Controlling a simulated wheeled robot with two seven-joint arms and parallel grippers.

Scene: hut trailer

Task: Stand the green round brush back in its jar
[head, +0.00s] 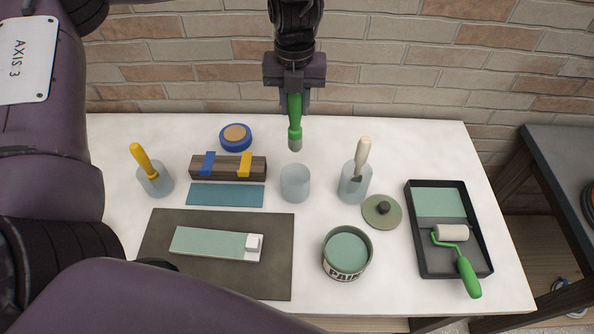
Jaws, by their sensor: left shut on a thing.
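My left gripper (294,88) is at the top middle of the head view, pointing down. It is shut on the green round brush (294,118). The brush hangs about upright, with its short grey end lowest. An empty clear jar (295,184) stands on the white table, just below the brush in the picture. The brush's lower end shows above the jar's rim and apart from it. I cannot tell the exact height or depth between them. My right gripper is not in view.
Left of the empty jar stand a jar with a yellow-handled brush (150,170) and a wooden block (228,168). Right of it are a jar with a pale-handled tool (355,185), a lid (382,212), a paint can (347,253) and a roller tray (418,240). A brick wall (400,80) stands behind.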

